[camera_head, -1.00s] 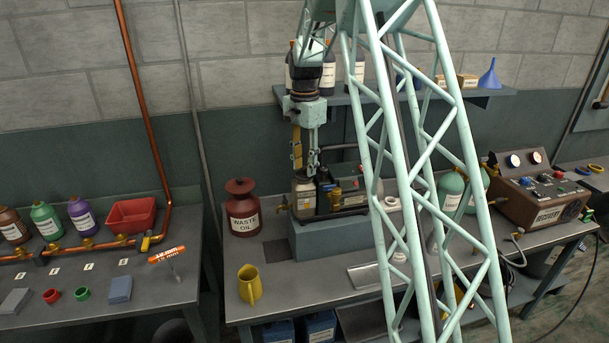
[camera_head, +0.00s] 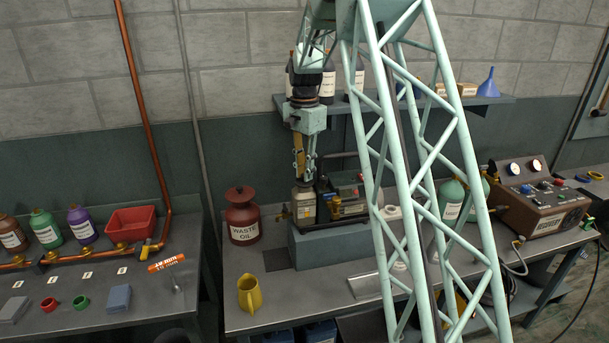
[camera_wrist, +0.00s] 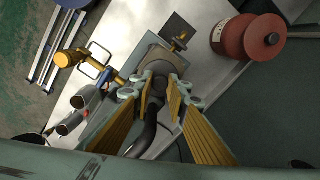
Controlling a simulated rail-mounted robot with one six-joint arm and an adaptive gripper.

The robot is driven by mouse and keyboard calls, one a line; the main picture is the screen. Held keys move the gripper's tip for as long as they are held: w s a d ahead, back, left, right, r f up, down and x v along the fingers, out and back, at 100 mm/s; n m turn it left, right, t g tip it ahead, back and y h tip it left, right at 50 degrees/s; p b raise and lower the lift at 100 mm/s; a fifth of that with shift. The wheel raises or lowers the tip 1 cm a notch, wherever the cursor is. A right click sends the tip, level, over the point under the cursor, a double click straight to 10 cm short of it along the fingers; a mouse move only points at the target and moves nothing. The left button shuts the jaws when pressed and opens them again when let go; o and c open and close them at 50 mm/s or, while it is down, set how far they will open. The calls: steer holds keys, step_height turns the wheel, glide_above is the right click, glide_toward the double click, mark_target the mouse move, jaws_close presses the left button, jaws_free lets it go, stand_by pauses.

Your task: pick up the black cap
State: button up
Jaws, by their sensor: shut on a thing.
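The cap itself is too small and covered to make out there. I cannot tell whether the cap is seated or lifted.
A dark red waste oil can (camera_head: 242,220) stands left of the pump, also visible in the wrist view (camera_wrist: 250,37). The pump's black hose or handle (camera_wrist: 150,125) and brass fittings (camera_wrist: 70,60) are close by.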

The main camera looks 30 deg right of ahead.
steer(key=shift+r, duration=1.25)
steer(key=shift+s+r, duration=0.1)
steer(key=shift+r, duration=0.05)
steer(key=s+a+r+b, duration=0.1)
steer(key=s+a, duration=0.2)
steer(key=s, duration=1.2)
steer(key=shift+s+a+r+b, duration=0.15)
steer(key=shift+s+r+b, duration=0.1)
steer(key=shift+b, duration=0.1)
steer(key=shift+w, duration=0.15)
